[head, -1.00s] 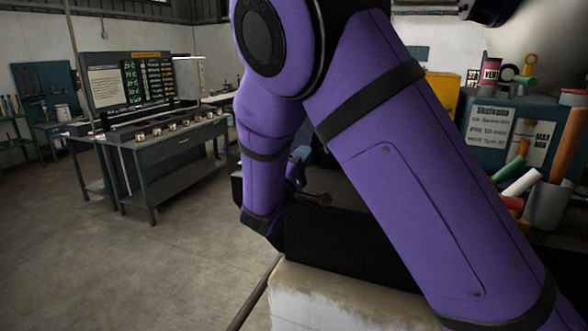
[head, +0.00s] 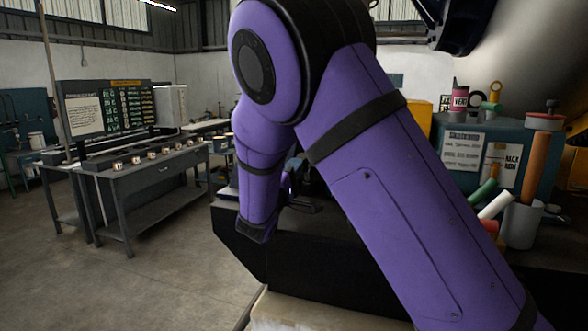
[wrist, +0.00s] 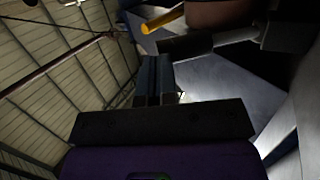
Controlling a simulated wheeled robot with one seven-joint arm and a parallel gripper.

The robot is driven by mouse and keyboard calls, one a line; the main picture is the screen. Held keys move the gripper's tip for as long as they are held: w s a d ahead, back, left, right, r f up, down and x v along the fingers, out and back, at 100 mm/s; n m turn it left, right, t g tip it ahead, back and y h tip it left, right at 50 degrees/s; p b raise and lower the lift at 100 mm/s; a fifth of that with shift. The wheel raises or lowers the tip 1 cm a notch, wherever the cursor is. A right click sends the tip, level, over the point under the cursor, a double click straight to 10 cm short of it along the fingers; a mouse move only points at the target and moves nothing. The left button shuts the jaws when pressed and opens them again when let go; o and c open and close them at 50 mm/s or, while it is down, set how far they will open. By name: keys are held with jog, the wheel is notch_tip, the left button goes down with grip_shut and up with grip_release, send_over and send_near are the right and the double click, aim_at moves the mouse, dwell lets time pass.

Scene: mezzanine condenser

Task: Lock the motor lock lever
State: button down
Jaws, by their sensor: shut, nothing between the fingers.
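My gripper (wrist: 153,80) shows in the wrist view with its two dark fingers together and nothing between them. A yellow rod-like handle (wrist: 165,18) is near the top of the wrist view, above and right of the fingertips, apart from them in the picture. A dark bar (wrist: 208,42) runs across just above the fingers. I cannot tell whether either is the motor lock lever. In the head view my purple arm hides most of the work area, and my fingers cannot be made out there. A small dark bar-like part (head: 303,206) shows beside my wrist; I cannot tell what it is.
A dark block-like body (head: 320,260) stands below my wrist. A teal box (head: 485,170) with paper signs and a grey cup of coloured rolls (head: 520,225) are at the right. A workbench (head: 130,180) with a display board is at the left. Open floor lies between.

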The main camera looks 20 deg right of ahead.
jog(key=w+d+r+n+g+y, duration=0.2)
jog(key=w+d+r+g+y, duration=0.3)
jog(key=w, duration=0.5)
jog(key=shift+d+r+g+y, duration=0.4)
jog(key=shift+d+g+y, duration=0.2)
jog(key=shift+d+y, duration=0.45)
jog(key=shift+d, duration=0.25)
jog(key=shift+a+r, duration=0.1)
jog(key=shift+r, duration=0.05)
